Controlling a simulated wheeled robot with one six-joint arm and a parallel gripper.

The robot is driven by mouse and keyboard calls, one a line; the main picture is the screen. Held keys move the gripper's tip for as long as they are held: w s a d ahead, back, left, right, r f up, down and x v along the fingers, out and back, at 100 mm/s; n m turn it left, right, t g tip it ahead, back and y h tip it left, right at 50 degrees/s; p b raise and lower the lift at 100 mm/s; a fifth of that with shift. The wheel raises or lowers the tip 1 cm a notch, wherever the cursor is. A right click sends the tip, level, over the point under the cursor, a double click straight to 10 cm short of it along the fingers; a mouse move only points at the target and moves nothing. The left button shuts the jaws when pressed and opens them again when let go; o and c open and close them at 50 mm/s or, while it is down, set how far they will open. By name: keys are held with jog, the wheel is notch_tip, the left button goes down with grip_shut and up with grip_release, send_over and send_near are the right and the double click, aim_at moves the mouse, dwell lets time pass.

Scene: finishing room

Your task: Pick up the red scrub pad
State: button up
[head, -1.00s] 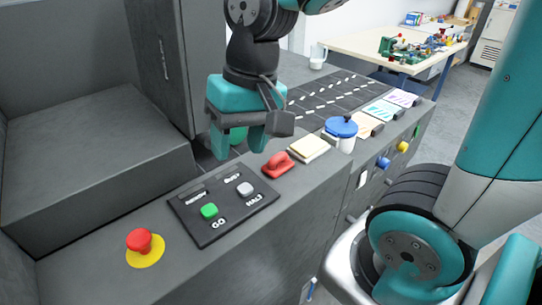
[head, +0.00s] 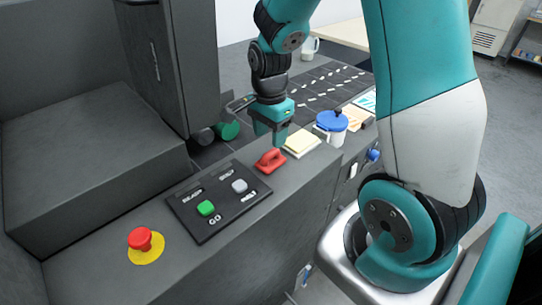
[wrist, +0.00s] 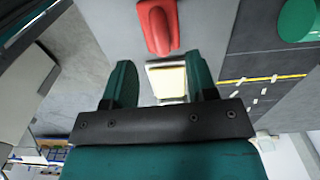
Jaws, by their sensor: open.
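The red scrub pad (head: 270,160), with a raised grip-like ridge, lies on the grey console top between the button panel and a pale yellow pad. In the wrist view the red pad (wrist: 158,27) is at the top centre, beyond my fingertips. My gripper (head: 277,138) is open and empty, pointing down just behind the red pad in the head view. In the wrist view my gripper (wrist: 160,78) has its fingers spread on either side of the yellow pad (wrist: 169,82), with the red pad ahead of the gap.
The yellow pad (head: 301,143) lies just right of the red pad. A blue-lidded white pot (head: 331,126) stands further right. The button panel (head: 222,202) and red stop button (head: 141,239) are at the left. A green cylinder (head: 228,131) lies behind.

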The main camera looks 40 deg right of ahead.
aim_at(271, 151)
jog(key=shift+d+f+p, duration=0.1)
jog(key=shift+f+p, duration=0.9)
jog(key=shift+f, duration=2.2)
grip_shut()
